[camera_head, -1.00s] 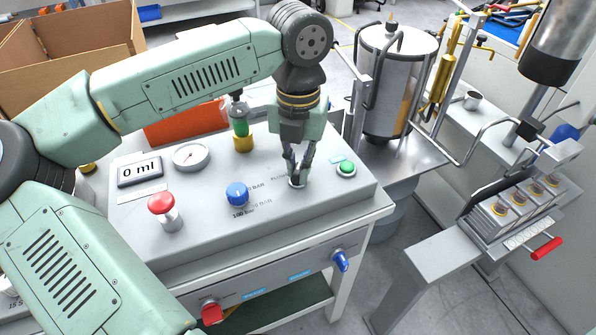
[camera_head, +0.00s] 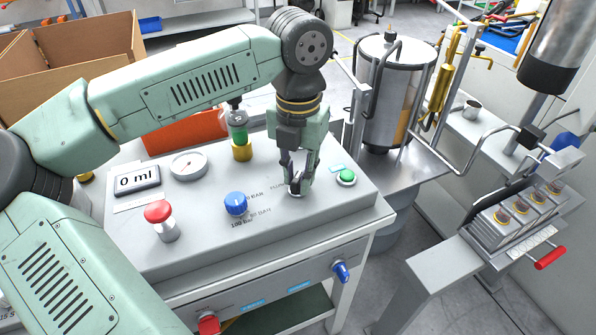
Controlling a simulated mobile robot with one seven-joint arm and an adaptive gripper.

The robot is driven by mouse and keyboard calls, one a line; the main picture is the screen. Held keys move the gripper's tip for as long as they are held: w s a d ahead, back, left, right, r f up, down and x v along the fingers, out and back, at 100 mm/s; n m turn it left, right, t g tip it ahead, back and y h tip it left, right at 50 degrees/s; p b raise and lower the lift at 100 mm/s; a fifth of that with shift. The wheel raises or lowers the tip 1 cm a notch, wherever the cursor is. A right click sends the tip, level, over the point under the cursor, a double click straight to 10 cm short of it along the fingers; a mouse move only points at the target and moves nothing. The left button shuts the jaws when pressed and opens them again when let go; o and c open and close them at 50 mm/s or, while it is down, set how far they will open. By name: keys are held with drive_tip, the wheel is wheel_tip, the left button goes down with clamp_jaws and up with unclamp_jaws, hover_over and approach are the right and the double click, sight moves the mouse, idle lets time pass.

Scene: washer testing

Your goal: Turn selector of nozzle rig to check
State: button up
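The nozzle rig's grey control panel (camera_head: 190,236) fills the middle of the view. A small selector knob (camera_head: 295,190) sits on it, between the blue knob and the green button, with its top mostly hidden by my gripper. My gripper (camera_head: 296,182) points down over this selector, its fingers at either side of it. I cannot tell whether the fingers press on the knob.
On the panel are a display reading "0 ml" (camera_head: 137,180), a gauge (camera_head: 188,166), a red button (camera_head: 160,217), a blue knob (camera_head: 236,204), a green button (camera_head: 346,177) and a green-and-yellow fitting (camera_head: 240,140). A metal tank (camera_head: 392,90) stands close behind at the right.

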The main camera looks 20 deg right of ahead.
sight(298, 176)
drive_tip(key=shift+o, duration=0.9)
wheel_tip(298, 176, up, 12)
idle(0.3)
